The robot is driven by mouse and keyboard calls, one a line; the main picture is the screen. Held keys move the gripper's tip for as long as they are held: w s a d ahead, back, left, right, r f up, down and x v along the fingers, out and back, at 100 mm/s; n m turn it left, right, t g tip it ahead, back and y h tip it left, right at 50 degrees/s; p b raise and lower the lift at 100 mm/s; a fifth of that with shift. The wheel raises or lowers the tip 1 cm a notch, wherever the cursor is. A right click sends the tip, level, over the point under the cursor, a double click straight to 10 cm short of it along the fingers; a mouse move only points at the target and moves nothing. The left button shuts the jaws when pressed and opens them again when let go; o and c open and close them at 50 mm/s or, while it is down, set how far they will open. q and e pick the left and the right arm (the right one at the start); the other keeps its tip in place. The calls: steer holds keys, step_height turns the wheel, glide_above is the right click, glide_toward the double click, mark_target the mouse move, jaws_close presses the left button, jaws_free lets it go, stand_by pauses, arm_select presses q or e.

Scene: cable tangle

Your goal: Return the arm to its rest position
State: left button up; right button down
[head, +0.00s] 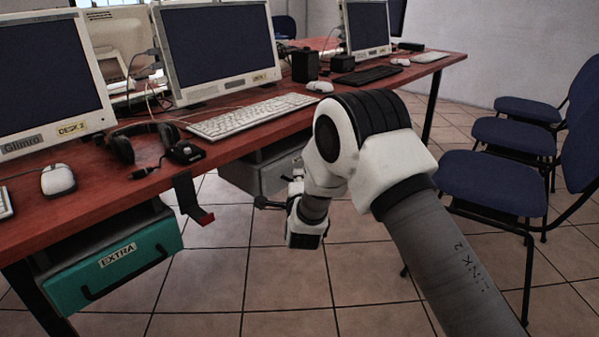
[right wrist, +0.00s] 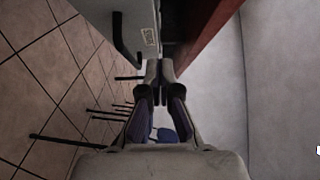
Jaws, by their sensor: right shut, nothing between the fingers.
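My right arm (head: 435,250) comes in from the lower right of the head view, bends at a white and black elbow, and reaches down beside the desk. Its gripper (head: 295,184) is small there, near the grey drawer under the desk, and partly covered by the arm. In the right wrist view the right gripper (right wrist: 159,72) is shut and empty, its two dark fingers together. The grey drawer (right wrist: 118,12) is just past the fingertips at the upper left; whether they touch is unclear. My left gripper is in neither view.
A red desk (head: 238,95) carries monitors, keyboards, a mouse (head: 58,180), a headset (head: 122,148) and cables. A teal drawer (head: 120,262) marked EXTRA and a hook (head: 200,214) are at its front. Blue chairs (head: 490,183) stand at the right. The tiled floor between is clear.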

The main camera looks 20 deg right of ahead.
steer(key=p+v, duration=0.1)
steer(key=v, duration=0.5)
steer(key=s+f+n+g+y, duration=0.2)
steer(key=s+f+n+g, duration=0.15)
steer(key=s+f, duration=0.85)
steer(key=s+f+n+g+y, duration=0.25)
steer(key=s+f+g, duration=0.35)
steer(key=f, duration=0.9)
steer(key=s+a+f+n+g+y, duration=0.1)
steer(key=s+a+f+n+g, duration=0.15)
steer(key=s+n, duration=0.55)
steer(key=s+a+f+n+g+y, duration=0.1)
steer(key=s+a+f+n+g, duration=0.15)
steer(key=s, duration=0.95)
steer(key=s+r+n+g+p, duration=0.2)
steer(key=r+n+p, duration=0.3)
steer(key=r+p, duration=2.7)
steer(key=shift+s+r+n+y+p, duration=0.3)
steer(key=shift+s+n+y+p, duration=0.05)
steer(key=shift+s+p, duration=0.2)
